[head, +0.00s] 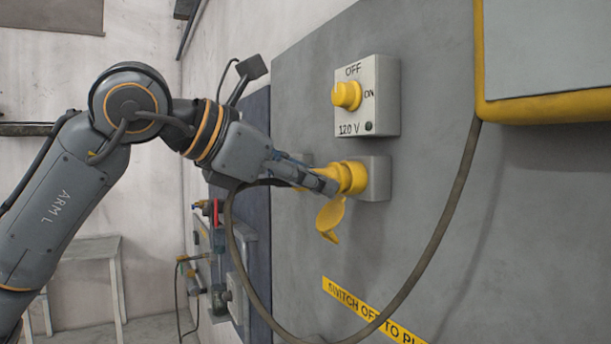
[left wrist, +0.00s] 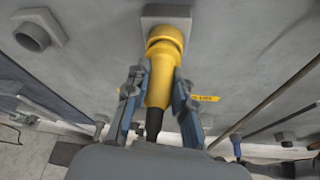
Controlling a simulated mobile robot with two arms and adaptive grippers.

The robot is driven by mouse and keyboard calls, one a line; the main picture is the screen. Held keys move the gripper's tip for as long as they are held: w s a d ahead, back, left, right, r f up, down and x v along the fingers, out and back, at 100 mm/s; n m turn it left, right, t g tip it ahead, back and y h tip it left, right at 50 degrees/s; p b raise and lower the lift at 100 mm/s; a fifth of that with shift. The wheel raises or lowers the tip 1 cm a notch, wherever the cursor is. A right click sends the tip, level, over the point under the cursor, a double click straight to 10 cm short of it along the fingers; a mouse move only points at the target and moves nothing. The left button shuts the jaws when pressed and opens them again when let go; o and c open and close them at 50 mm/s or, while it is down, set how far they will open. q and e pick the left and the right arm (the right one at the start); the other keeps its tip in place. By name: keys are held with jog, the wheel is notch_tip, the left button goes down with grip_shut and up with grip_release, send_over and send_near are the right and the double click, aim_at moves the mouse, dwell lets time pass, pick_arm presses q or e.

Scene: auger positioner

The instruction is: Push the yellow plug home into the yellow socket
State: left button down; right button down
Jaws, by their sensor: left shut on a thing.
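The yellow plug (left wrist: 160,82) is between the two fingers of my left gripper (left wrist: 158,76), which is shut on it. Its dark cable end points back toward my wrist. The yellow socket (head: 353,177) is a round collar on a grey square base on the wall panel; it also shows in the left wrist view (left wrist: 166,36). The plug is lined up with the socket and its front end meets the collar; how deep it sits I cannot tell. In the head view my left gripper (head: 322,182) mostly hides the plug. A yellow flap (head: 331,218) hangs open below the socket. My right gripper is not in view.
A grey switch box (head: 385,95) with a yellow knob (head: 347,95) is above the socket, marked OFF, ON and 120 V. A cable (head: 437,235) loops below the socket across the panel. A yellow-edged box (head: 545,106) is at upper right. A grey table (head: 88,248) stands at left.

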pick_arm(q)
jog(key=shift+w+d+r, duration=0.1)
jog(key=shift+w+d, duration=0.2)
jog(key=shift+d, duration=0.15)
jog(key=c, duration=1.2)
grip_release()
jog(key=shift+o, duration=0.8)
jog(key=shift+d, duration=0.15)
jog(key=v, duration=1.2)
